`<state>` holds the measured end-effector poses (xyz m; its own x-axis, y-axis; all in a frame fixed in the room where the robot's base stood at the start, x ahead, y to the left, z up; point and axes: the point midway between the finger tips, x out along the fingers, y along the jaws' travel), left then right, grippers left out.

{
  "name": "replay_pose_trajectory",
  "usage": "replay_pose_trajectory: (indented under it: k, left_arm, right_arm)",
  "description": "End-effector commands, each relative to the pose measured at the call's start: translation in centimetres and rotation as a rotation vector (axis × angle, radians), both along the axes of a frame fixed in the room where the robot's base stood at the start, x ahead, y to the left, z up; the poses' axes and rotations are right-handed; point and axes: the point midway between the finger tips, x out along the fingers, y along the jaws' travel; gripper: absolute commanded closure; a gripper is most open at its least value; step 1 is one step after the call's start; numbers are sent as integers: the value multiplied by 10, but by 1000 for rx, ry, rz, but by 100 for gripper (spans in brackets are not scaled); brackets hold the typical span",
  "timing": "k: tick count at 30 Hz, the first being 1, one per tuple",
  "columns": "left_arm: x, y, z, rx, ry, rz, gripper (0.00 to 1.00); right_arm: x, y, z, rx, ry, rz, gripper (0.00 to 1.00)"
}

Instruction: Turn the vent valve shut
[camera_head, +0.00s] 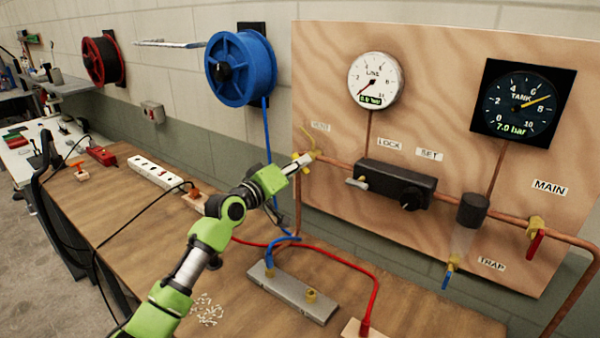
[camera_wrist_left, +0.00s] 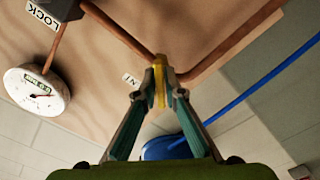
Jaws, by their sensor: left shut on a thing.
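The vent valve is at the left end of the copper pipe on the plywood panel, beside a faint VENT label (camera_head: 320,127). The gripper hides most of the valve body. My right gripper is not in view.
The panel carries a white LINE gauge (camera_head: 375,80), a black TANK gauge (camera_head: 522,102) reading 7.0 bar, a black regulator block (camera_head: 395,185) and a red-handled MAIN valve (camera_head: 535,242). A blue hose reel (camera_head: 255,70) hangs left. Blue and red hoses cross the bench (camera_head: 130,205).

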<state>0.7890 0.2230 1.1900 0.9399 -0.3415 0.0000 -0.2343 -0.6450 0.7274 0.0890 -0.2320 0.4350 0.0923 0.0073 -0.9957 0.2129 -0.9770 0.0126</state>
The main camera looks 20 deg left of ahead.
Motion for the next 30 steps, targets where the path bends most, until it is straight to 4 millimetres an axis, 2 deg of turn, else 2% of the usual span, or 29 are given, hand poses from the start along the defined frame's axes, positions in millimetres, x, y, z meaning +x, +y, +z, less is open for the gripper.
replay_pose_trajectory:
  k: [1,12,21,30]
  left_arm:
    - [0,1,-4,47,-18,1,100]
    - [0,1,-2,376,-137,2,100]
    - [0,1,0,602,-219,1,100]
    - [0,1,0,739,-269,1,100]
  right_arm:
    - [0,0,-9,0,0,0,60]
    - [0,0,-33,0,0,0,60]
    - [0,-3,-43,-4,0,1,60]
    - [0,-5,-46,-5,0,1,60]
